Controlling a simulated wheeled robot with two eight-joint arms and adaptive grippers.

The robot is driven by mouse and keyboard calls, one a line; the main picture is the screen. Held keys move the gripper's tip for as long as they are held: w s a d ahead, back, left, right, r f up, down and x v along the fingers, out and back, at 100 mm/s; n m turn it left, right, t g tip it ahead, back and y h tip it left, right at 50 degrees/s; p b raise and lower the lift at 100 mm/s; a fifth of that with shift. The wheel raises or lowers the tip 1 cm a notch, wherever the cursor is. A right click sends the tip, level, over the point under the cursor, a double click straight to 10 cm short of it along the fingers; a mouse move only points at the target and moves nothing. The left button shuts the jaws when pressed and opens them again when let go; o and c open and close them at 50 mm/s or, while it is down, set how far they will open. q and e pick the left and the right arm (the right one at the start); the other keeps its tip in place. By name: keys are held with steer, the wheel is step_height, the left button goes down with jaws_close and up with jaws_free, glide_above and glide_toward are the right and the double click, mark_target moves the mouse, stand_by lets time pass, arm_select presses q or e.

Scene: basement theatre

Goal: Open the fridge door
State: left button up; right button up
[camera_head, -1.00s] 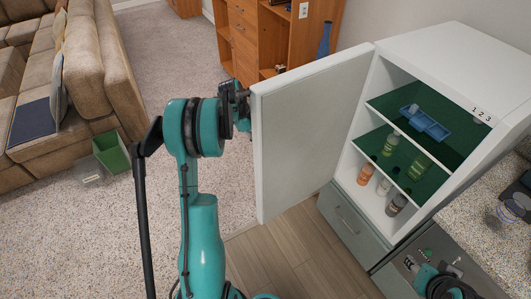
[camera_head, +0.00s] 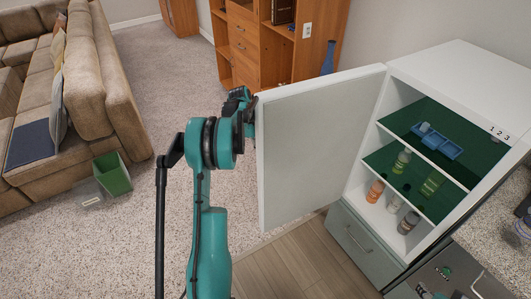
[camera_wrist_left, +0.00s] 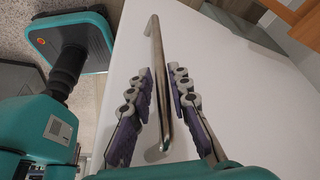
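The white fridge (camera_head: 463,70) stands at the right in the head view, its door (camera_head: 315,150) swung wide open to the left. Green shelves (camera_head: 408,187) and bottles show inside. My left gripper (camera_head: 240,100) is at the door's outer edge, its fingers mostly hidden. In the left wrist view, the metal handle (camera_wrist_left: 160,70) runs along the door's white outer face (camera_wrist_left: 235,75). The two purple-grey fingers of my left gripper (camera_wrist_left: 161,85) stand on either side of the handle, with narrow gaps showing. They look open around it. My right gripper is not in view.
A closed grey drawer (camera_head: 358,240) lies under the fridge compartment. A blue tray (camera_head: 437,142) is on the upper shelf. A speckled counter (camera_head: 495,235) is at the right.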

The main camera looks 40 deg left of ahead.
arm_select(q)
steer(key=shift+o, duration=0.3)
steer(key=shift+s+a, duration=0.1)
steer(key=shift+r, duration=0.1)
steer(key=v, duration=1.1)
steer(key=shift+r, duration=0.4)
steer(key=shift+a, duration=0.15)
